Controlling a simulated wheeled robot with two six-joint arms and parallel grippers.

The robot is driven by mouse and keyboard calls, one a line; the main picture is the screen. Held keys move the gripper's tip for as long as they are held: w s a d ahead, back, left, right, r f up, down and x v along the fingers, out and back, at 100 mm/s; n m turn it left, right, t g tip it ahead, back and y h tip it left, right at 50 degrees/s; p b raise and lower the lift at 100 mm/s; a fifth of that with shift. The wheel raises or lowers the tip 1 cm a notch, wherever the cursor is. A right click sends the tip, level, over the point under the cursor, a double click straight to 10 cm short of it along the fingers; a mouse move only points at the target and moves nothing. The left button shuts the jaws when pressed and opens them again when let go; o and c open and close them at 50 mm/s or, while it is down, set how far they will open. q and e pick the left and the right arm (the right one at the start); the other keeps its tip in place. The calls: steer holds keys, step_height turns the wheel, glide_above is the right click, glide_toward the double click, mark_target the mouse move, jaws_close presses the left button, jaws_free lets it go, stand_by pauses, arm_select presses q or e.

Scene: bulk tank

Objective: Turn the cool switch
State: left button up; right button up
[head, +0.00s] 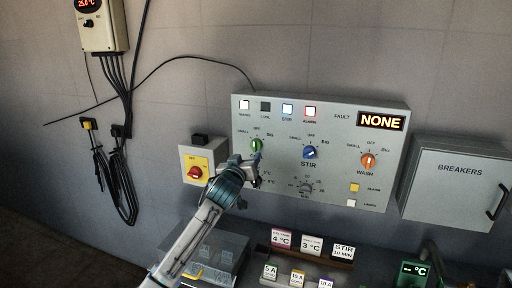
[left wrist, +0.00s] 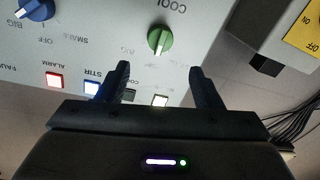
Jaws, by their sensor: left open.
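The cool switch is a green knob (head: 256,145) at the left of the grey control panel (head: 290,180). Its "COOL" label is covered by my gripper in the head view but shows in the left wrist view, beside the green knob (left wrist: 160,40). My left gripper (head: 256,168) is in front of the panel, just below the green knob in the head view. In the left wrist view its two dark fingers (left wrist: 162,88) are apart with nothing held between them, and the knob lies beyond the fingertips. My right gripper is not in view.
A blue STIR knob (head: 310,152) and an orange WASH knob (head: 368,160) are to the right on the panel. A yellow box with a red switch (head: 195,172) is at its left. A breaker box (head: 455,185) is at the right. Labelled blocks (head: 283,239) stand below.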

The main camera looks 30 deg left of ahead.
mark_target(254, 146)
arm_select(q)
steer(key=p+x, duration=0.3)
steer(key=x, duration=0.5)
steer(key=shift+w, duration=0.25)
steer(key=shift+w+a+f, duration=0.15)
steer(key=shift+w+a, duration=0.05)
steer(key=shift+w, duration=0.4)
steer(key=shift+c, duration=0.2)
steer(key=c, duration=1)
